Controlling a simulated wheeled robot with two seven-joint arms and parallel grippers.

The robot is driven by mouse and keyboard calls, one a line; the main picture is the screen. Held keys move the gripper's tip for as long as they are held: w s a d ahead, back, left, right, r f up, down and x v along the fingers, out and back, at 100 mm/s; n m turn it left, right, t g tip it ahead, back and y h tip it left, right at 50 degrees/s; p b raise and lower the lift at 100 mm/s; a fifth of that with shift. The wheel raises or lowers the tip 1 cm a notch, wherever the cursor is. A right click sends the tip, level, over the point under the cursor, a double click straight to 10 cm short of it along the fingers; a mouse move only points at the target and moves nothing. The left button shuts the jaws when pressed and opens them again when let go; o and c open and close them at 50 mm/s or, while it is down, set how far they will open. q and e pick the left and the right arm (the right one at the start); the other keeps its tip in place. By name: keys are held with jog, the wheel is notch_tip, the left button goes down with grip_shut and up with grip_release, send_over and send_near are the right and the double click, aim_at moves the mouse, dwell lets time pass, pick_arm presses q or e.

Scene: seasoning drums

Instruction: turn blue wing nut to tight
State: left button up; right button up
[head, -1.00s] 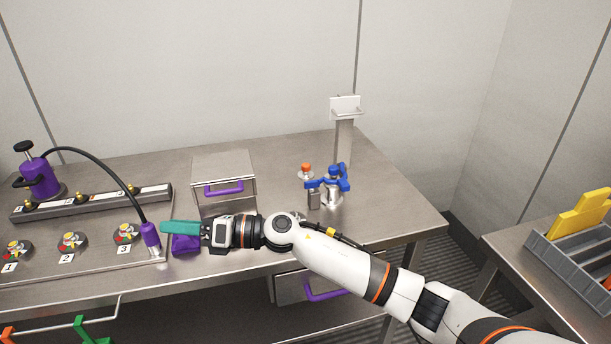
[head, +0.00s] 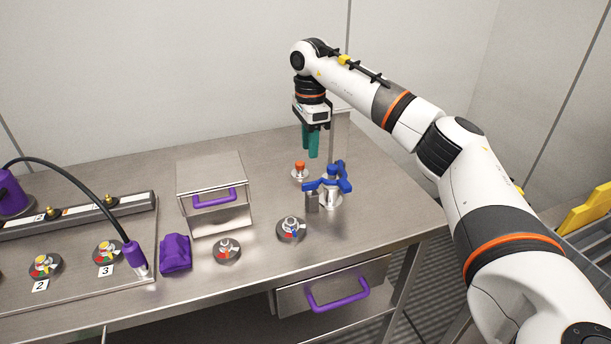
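The blue wing nut (head: 337,177) is on top of a metal post at the right part of the steel table, its blue wings spread outward. A small grey metal block (head: 312,202) is beside it, under one wing. My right gripper (head: 312,155) points straight down above and behind the nut in the picture, apart from it. Its teal fingers overlap in this view, so their gap cannot be told. No object shows between them. My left gripper is out of view.
An orange knob (head: 300,165) stands just left of the nut. A metal stand (head: 340,133) rises behind.

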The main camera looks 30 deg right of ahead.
send_over(310, 182)
jog(key=f, duration=0.5)
jog(key=shift+s+f+p, duration=0.1)
jog(key=shift+s+p, duration=0.1)
jog(key=shift+p, duration=0.15)
jog(key=f, duration=0.4)
jog(key=shift+w+p, duration=0.2)
jog(key=shift+p, duration=0.1)
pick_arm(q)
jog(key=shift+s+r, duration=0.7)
pick_arm(e)
jog(key=shift+f, duration=0.6)
grip_shut()
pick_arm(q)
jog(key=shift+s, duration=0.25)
